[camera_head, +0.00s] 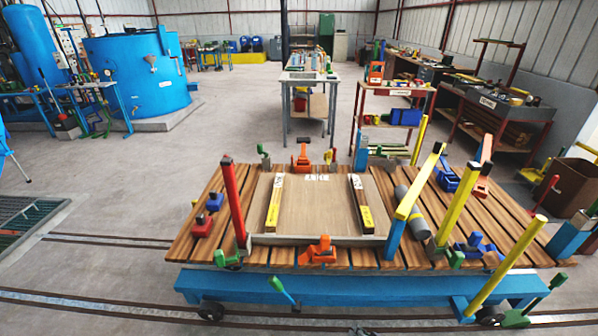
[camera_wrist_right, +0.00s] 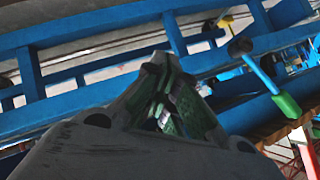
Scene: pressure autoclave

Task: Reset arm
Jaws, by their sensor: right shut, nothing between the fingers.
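My right gripper (camera_wrist_right: 160,64) fills the lower middle of the right wrist view. Its fingers come together at the tips, with nothing between them. It appears over the blue frame (camera_wrist_right: 60,70) of the cart, which crosses that view; I cannot tell the gap. In the head view, the cart has a slatted wooden deck (camera_head: 190,245) and a blue side beam (camera_head: 350,284). At most a small dark bit of the right gripper shows at the bottom edge there. My left gripper is in neither view.
A blue lever with a green handle (camera_head: 280,287) sticks out from the cart's front; one also shows in the wrist view (camera_wrist_right: 288,106). Upright posts, red (camera_head: 234,205) and yellow (camera_head: 505,268), rise from the cart. Rails (camera_head: 90,306) cross the floor. The left floor is mostly clear.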

